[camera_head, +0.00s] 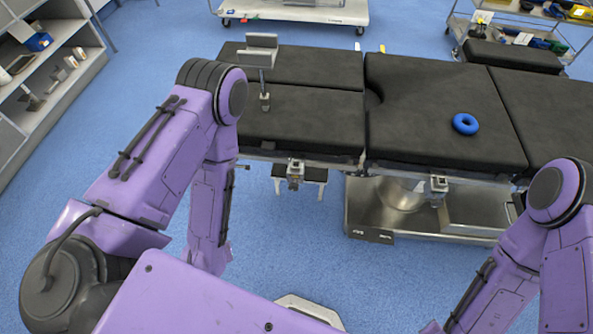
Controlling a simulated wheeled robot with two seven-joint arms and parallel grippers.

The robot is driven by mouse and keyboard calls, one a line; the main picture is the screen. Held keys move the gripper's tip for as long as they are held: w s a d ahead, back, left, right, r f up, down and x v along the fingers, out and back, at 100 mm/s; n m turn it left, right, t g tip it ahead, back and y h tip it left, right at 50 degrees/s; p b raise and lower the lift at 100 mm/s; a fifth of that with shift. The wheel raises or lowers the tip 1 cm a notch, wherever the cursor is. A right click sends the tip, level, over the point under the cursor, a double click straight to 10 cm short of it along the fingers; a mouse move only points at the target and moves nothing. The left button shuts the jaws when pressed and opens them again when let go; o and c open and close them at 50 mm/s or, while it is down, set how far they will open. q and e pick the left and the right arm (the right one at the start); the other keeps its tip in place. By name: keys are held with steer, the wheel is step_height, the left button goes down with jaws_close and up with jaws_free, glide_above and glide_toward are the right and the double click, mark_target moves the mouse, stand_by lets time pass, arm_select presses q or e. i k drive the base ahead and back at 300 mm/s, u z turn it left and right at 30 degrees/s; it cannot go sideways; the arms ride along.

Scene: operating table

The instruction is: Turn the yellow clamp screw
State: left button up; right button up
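The operating table with black pads (430,115) spans the upper middle and right. Along its near rail, a metal clamp (295,172) is mounted at the left and another clamp (438,187) farther right. No yellow screw can be made out on either one. A small yellow piece (382,47) shows at the table's far edge; I cannot tell whether it is the clamp screw. My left arm bends over at the left and its forearm points down, with its gripper out of sight. My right forearm runs down out of the bottom edge, so its gripper is also out of sight.
A grey metal bracket on a post (262,52) stands over the table's left pads. A blue ring (465,124) lies on the middle pad. Shelves (45,75) stand at the left, trolleys at the back.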

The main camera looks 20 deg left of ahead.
mark_target(293, 187)
steer(key=z, duration=0.05)
steer(key=k, duration=1.1)
steer(key=u, duration=0.3)
steer(key=i, duration=0.7)
steer(key=z, duration=0.35)
